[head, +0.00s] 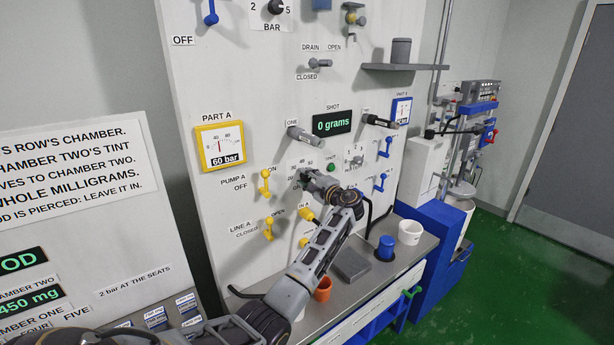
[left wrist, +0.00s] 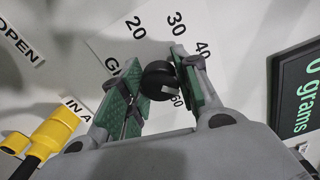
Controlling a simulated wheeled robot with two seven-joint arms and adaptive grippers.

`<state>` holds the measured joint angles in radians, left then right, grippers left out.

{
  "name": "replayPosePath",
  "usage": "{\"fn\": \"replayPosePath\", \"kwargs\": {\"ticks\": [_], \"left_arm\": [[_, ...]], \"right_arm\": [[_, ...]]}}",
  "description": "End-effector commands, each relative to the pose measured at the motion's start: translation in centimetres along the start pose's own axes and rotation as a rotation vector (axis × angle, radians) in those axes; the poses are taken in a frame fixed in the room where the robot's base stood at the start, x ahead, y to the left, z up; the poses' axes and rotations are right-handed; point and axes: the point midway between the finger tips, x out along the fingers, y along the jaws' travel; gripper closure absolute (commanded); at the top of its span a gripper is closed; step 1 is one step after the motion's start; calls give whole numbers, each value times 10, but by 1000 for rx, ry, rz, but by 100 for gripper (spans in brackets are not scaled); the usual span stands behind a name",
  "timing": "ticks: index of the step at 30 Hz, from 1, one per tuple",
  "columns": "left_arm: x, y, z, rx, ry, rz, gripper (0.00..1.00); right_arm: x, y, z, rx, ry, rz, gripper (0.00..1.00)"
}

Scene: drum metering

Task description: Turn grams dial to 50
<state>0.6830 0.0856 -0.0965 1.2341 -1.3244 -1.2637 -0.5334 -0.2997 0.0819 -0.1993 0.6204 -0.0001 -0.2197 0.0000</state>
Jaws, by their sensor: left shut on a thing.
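The grams dial is a small black knob (left wrist: 158,80) with a pale mark, in the left wrist view. It sits on the white panel among the printed numbers 20, 30, 40 and 60; no 50 is readable, and a finger covers part of the scale. My left gripper (head: 311,180) is at the dial in the head view, hiding most of it. In the left wrist view its green-padded fingers are shut on the knob, one on each side. I cannot tell exactly which number the mark points to. The shot display (head: 332,122) reads 0 grams. My right gripper is not in view.
Yellow levers (head: 265,182) and a yellow fitting (left wrist: 50,132) lie left of the dial. A grey lever (head: 304,136) marked ONE is above it. Below, the bench holds a blue cup (head: 386,247), a white cup (head: 410,232) and an orange cup (head: 323,290).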

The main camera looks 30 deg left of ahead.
Motion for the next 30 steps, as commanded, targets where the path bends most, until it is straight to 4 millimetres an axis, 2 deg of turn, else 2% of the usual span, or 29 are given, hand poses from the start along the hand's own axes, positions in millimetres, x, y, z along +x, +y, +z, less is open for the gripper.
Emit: {"fn": "replayPosePath", "kwargs": {"ticks": [6,14,15,20,30], "left_arm": [[-1,2,-1,21,3,2,92],[-1,2,-2,20,3,2,92],[-1,2,-2,20,3,2,67],[-1,3,-2,21,3,3,46],[-1,1,-1,19,1,1,45]], "right_arm": [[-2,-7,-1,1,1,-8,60],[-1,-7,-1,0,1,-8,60],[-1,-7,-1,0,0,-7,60],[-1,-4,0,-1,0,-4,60],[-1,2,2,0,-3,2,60]]}}
